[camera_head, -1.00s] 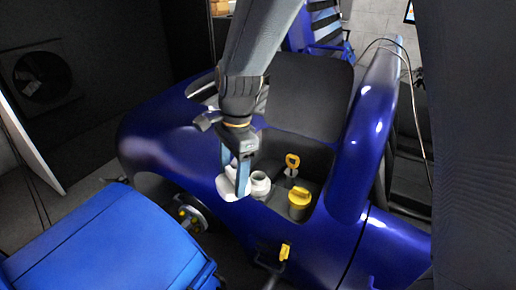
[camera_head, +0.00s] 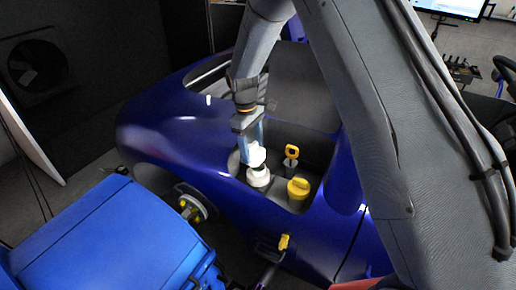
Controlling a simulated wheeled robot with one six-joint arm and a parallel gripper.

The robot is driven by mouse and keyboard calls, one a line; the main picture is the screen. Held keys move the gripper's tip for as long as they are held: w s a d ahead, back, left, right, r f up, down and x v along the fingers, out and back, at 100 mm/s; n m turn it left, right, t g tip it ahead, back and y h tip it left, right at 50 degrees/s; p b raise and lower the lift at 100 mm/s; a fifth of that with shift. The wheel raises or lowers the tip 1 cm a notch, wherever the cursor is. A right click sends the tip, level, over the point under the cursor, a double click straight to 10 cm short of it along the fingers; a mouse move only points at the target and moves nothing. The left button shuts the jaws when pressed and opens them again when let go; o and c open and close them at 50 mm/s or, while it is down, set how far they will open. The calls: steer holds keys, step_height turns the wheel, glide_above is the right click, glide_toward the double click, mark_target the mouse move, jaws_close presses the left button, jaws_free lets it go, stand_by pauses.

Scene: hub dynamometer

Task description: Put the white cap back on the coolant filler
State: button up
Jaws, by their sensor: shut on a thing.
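The white cap (camera_head: 256,155) is between the fingers of my gripper (camera_head: 252,144), which is shut on it. The cap is directly over the white coolant filler neck (camera_head: 259,176) in the open engine bay of the blue car. In this view the cap's lower edge overlaps the top of the neck. I cannot tell whether it touches or is seated. The far side of the cap and part of the fingers are hidden.
A yellow cap (camera_head: 298,188) and a yellow dipstick handle (camera_head: 291,152) stand just right of the filler. The blue car body (camera_head: 190,130) surrounds the bay. A blue cabinet (camera_head: 105,235) stands at the front left. A yellow-handled part (camera_head: 284,241) is on the car's side.

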mark_target(258, 149)
steer(key=w+f+n, duration=0.1)
steer(key=w+d+f+n, duration=0.1)
steer(key=n, duration=0.1)
steer(key=w+d+n, duration=0.1)
steer(key=shift+f+n+t, duration=0.3)
steer(key=shift+f+n, duration=0.1)
steer(key=shift+f+b, duration=1.35)
steer(key=shift+f, duration=1.5)
steer(key=shift+f, duration=0.55)
steer(key=o, duration=0.7)
steer(key=shift+o, duration=0.3)
steer(key=shift+r, duration=0.1)
steer(key=shift+a+r+p, duration=0.2)
steer(key=shift+r+p, duration=0.55)
steer(key=shift+r, duration=1.05)
steer(key=shift+a+r+p, duration=0.2)
steer(key=shift+r+p, duration=0.6)
steer(key=shift+r, duration=0.95)
steer(key=shift+a+r+p, duration=0.2)
steer(key=shift+r+p, duration=0.55)
steer(key=shift+r, duration=1.05)
